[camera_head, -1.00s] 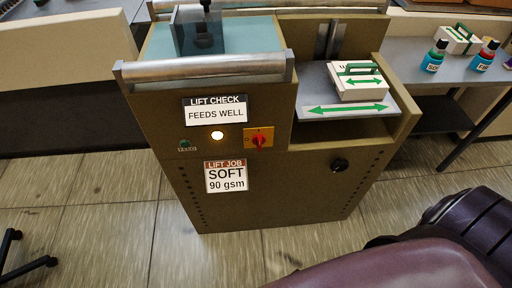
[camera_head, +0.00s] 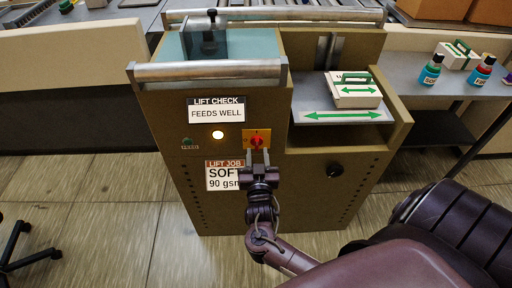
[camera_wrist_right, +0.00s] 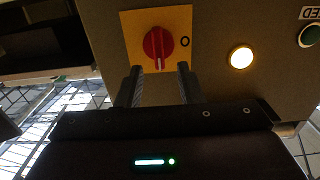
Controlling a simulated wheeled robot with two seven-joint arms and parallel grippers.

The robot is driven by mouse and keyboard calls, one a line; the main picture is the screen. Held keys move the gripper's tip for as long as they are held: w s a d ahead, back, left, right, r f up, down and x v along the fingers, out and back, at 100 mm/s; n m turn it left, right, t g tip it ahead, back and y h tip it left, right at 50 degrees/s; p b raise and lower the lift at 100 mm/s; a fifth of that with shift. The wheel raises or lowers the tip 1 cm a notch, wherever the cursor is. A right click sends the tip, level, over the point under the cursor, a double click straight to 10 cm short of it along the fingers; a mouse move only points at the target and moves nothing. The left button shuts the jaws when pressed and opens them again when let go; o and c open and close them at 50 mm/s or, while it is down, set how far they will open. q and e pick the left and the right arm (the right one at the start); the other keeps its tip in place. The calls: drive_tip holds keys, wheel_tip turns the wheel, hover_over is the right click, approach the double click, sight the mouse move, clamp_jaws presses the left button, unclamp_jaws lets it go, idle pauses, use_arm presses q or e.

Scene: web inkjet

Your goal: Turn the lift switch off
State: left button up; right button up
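The lift switch is a red rotary knob (camera_head: 257,142) on a yellow-orange plate on the front of the olive cabinet. In the right wrist view the knob (camera_wrist_right: 158,43) shows a pale mark at its edge facing my gripper, and a "0" sits on the plate to one side. My right gripper (camera_head: 259,154) is open in front of the plate, just below the knob in the head view. Its two fingers (camera_wrist_right: 158,84) are apart with nothing between them, and the knob lies just past their tips. I cannot tell whether they touch anything. My left gripper is out of view.
A lit round lamp (camera_head: 218,134) is left of the switch, with a green button (camera_head: 187,143) further left. A "LIFT CHECK FEEDS WELL" sign (camera_head: 215,110) is above; my arm partly covers the "LIFT JOB" sign (camera_head: 222,174). A black knob (camera_head: 334,170) is at right.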

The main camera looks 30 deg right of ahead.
sight(257, 144)
drive_tip(key=shift+x, duration=1.25)
drive_tip(key=shift+w+d, duration=0.25)
drive_tip(key=shift+w, duration=0.1)
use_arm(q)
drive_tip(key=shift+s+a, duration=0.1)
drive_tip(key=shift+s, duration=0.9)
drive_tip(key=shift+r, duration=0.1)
use_arm(e)
drive_tip(key=shift+c, duration=0.3)
clamp_jaws()
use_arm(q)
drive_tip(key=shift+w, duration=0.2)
